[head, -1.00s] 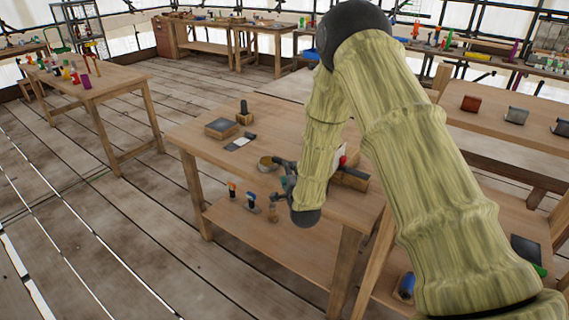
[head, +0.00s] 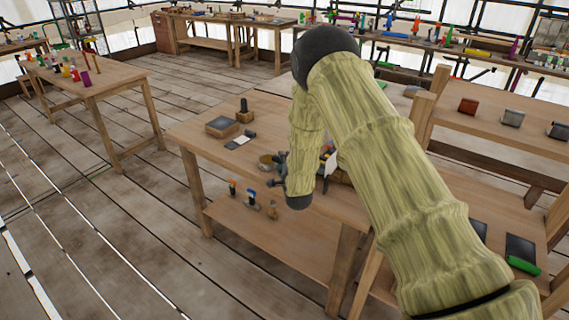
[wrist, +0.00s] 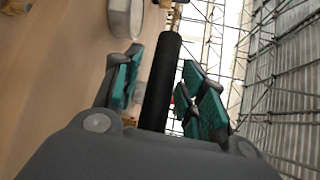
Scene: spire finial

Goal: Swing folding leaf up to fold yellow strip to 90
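In the wrist view, a black cylindrical bar (wrist: 162,80), which looks like a handle, stands between the two teal-padded fingers of my gripper (wrist: 168,85). Narrow gaps show on both sides of it, so the fingers look open around it. In the head view, my gripper (head: 279,172) is at the front part of the middle workbench, partly hidden by my arm. A small yellow piece (head: 327,154), possibly the strip, shows just right of my arm, above a pale plate (head: 331,171). The folding leaf cannot be made out clearly.
The middle workbench (head: 195,138) also holds a dark-topped block (head: 222,126), a white card (head: 238,142) and a round tin (head: 266,161). Small tools (head: 251,198) stand on its lower shelf. A side bench (head: 485,122) stands at the right. Floor is free at the left.

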